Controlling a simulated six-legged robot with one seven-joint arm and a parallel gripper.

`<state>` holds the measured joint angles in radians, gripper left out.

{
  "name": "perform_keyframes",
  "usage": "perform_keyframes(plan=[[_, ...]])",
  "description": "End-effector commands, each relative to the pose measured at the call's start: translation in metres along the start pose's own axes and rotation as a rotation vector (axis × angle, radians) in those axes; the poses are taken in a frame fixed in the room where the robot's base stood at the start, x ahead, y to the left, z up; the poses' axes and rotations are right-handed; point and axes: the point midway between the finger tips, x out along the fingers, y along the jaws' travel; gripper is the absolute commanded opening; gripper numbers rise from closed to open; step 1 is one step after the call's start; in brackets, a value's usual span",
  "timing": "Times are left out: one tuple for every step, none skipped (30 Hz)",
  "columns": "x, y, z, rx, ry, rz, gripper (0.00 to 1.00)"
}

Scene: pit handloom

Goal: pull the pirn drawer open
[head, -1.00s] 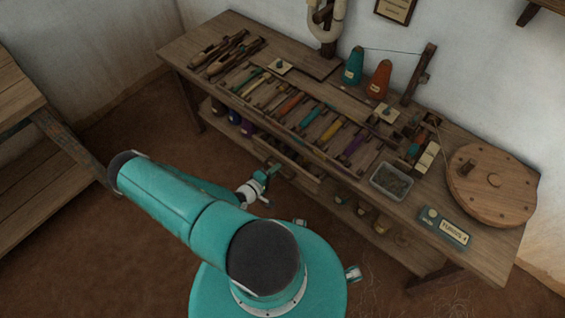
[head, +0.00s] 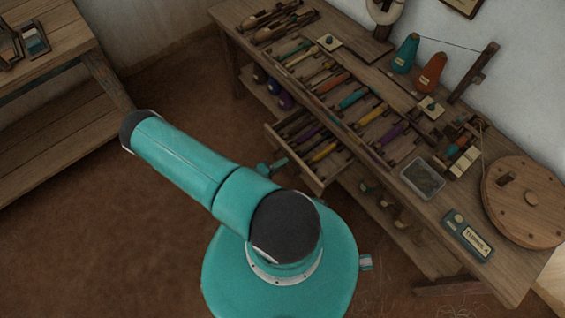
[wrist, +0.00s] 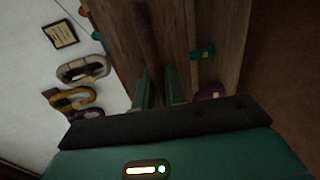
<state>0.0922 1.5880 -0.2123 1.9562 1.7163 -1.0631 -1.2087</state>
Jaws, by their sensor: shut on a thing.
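The pirn drawer (head: 295,160) stands pulled out from under the front of the loom bench, with several pirns showing inside it, among them a yellow one (head: 324,151) and a purple one (head: 308,132). My gripper (head: 278,164) is at the middle of the drawer's front and is shut on it; the exact grip is too small and partly hidden by my arm. In the wrist view my two green fingers (wrist: 161,88) reach toward dark brown wood. The drawer's handle cannot be made out there.
The bench top (head: 395,185) carries several pirns, a clear tray (head: 423,179), a teal labelled box (head: 468,235) and a round wooden disc (head: 525,200). Another wooden bench (head: 50,120) stands at left. The floor (head: 70,240) between is open.

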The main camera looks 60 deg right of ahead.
Motion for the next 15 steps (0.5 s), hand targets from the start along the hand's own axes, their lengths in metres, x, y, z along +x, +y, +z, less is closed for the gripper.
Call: perform_keyframes(plan=[[0.0004, 0.0007, -0.0001, 0.001, 0.000, 0.002, 0.00], [0.0004, 0.0007, -0.0001, 0.001, 0.000, 0.002, 0.00], [0.0004, 0.0007, -0.0001, 0.001, 0.000, 0.002, 0.00], [0.0005, 0.0007, -0.0001, 0.001, 0.000, 0.002, 0.16], [0.0005, 0.0007, -0.0001, 0.001, 0.000, 0.002, 0.22], [0.0005, 0.0007, -0.0001, 0.001, 0.000, 0.002, 0.30], [0.0005, 0.0006, -0.0001, 0.001, 0.000, 0.002, 0.30], [0.0005, 0.0005, -0.0001, 0.000, 0.000, 0.002, 0.30], [0.0005, 0.0005, -0.0001, 0.000, 0.000, 0.001, 0.30], [0.0005, 0.0005, -0.0001, 0.000, 0.000, 0.001, 0.30], [0.0004, 0.0004, -0.0001, 0.000, 0.000, 0.001, 0.30], [0.0004, 0.0004, -0.0001, 0.000, 0.000, 0.001, 0.30], [0.0004, 0.0003, -0.0001, 0.000, 0.000, 0.001, 0.30], [0.0001, 0.0003, -0.0001, 0.000, 0.000, 0.001, 0.30], [-0.0008, 0.0002, -0.0003, 0.000, 0.001, 0.001, 0.30]])
